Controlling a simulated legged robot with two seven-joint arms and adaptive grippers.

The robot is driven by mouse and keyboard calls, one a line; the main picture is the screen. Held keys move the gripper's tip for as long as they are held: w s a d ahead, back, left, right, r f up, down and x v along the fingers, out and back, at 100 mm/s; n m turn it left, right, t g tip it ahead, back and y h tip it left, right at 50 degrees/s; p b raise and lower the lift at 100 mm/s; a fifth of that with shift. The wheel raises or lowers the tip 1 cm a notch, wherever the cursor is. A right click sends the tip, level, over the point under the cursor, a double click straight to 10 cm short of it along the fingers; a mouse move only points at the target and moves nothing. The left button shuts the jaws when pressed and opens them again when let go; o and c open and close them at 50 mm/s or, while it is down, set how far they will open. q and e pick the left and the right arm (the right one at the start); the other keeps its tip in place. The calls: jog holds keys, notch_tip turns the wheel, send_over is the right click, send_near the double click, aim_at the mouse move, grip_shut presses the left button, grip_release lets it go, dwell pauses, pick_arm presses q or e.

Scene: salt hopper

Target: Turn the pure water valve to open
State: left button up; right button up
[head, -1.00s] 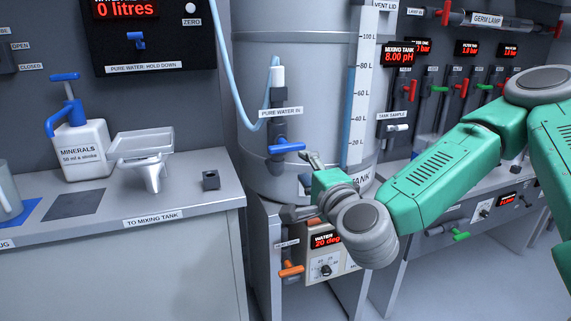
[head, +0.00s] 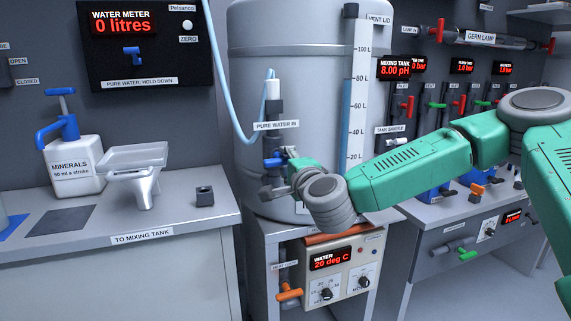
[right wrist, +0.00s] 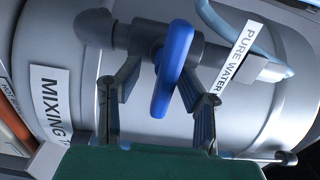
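In the right wrist view the blue handle (right wrist: 172,68) stands between the two fingers of my right gripper (right wrist: 160,92). My left gripper is not in view.
A pale blue hose (head: 222,85) runs down beside the tank to the valve. The counter at left holds the minerals bottle (head: 75,165), a white funnel tray (head: 138,165) and a small dark block (head: 205,196). A water heater panel (head: 340,272) is below the tank.

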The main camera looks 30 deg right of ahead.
jog(key=shift+a+r, duration=0.1)
jog(key=shift+a, duration=0.25)
jog(key=c, duration=0.5)
jog(key=shift+a, duration=0.25)
grip_shut()
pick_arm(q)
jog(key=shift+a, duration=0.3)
